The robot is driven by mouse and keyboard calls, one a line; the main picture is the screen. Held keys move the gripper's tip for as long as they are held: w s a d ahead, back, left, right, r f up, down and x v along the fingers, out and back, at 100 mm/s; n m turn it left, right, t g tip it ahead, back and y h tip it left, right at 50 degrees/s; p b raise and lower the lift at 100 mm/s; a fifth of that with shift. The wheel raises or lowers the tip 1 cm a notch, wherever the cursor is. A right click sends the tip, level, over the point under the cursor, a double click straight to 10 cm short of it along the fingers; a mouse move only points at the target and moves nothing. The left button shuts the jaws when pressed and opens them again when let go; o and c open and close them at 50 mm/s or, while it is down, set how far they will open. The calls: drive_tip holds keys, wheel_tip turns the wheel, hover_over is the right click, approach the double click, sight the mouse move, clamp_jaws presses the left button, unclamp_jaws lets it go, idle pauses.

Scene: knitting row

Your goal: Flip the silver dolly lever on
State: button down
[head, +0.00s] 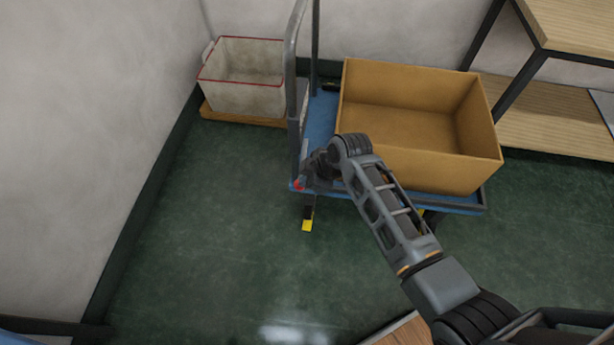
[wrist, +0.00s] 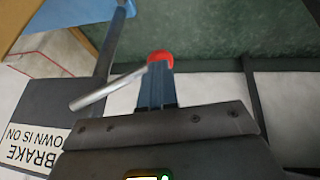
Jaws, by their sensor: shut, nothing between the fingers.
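The dolly (head: 321,122) has a blue deck and a grey upright handle. In the wrist view its silver lever (wrist: 105,90) is a thin rod that slants up to a red knob (wrist: 161,57). In the head view the red knob (head: 298,184) shows at the deck's near left corner, and my gripper hides most of the lever. My gripper (wrist: 158,70) is shut and empty, with its fingertips right at the red knob. I cannot tell whether they touch. In the head view my gripper (head: 305,177) is at the foot of the handle.
A dark plate (wrist: 70,100) beside the lever bears a partly visible label (wrist: 35,147) reading "BRAKE", "OWN IS ON". A cardboard box (head: 420,165) sits on the deck. A white bin (head: 243,90) stands behind left, a shelf (head: 545,100) at right. Green floor is clear in front.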

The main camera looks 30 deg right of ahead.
drive_tip(key=f+b, duration=0.1)
drive_tip(key=f+t+h+b, duration=0.1)
drive_tip(key=w+d+f+t+b, duration=0.1)
drive_tip(key=f, duration=0.1)
drive_tip(key=shift+w+n+h, duration=0.1)
drive_tip(key=shift+n+h, duration=0.2)
drive_tip(key=shift+f, duration=0.15)
idle(0.3)
